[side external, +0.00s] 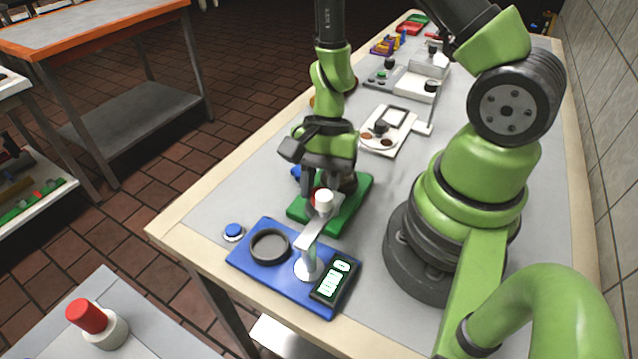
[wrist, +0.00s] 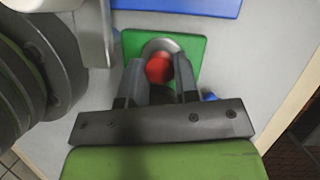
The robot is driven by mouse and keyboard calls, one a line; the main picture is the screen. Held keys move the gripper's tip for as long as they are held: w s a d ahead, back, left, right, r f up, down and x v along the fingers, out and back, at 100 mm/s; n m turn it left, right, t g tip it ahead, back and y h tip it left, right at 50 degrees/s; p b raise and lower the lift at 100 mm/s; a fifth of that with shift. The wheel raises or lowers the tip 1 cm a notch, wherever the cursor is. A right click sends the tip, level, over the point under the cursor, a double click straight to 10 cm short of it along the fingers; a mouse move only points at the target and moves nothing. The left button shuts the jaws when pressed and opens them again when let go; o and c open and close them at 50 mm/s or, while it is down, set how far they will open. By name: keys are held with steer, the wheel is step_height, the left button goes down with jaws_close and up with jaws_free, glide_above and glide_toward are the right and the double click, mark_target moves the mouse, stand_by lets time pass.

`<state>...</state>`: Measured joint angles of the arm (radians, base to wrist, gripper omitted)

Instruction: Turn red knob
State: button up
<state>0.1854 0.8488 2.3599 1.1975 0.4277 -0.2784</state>
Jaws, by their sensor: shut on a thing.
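The red knob (wrist: 159,68) sits on a round grey base on a green plate (wrist: 190,45). In the wrist view my gripper (wrist: 160,72) has its two fingers on either side of the knob, shut on it. In the side external view my gripper (side external: 328,185) points down over the green plate (side external: 357,205). There the red knob (side external: 317,196) shows only in part, behind a white-topped post and between the fingers.
A blue plate (side external: 240,262) with a dark ring, a post with a white top (side external: 324,199) and a display (side external: 336,281) stands close in front of the green plate. A blue button (side external: 233,231) is at the left table edge. White devices (side external: 392,128) stand farther back.

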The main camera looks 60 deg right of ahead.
steer(key=m+t, duration=0.1)
steer(key=m, duration=0.2)
steer(key=m+t, duration=0.1)
steer(key=m, duration=0.1)
steer(key=shift+s+m, duration=0.15)
steer(key=shift+m, duration=0.25)
stand_by(0.4)
steer(key=o, duration=0.6)
steer(key=shift+o, duration=0.2)
steer(key=v, duration=1)
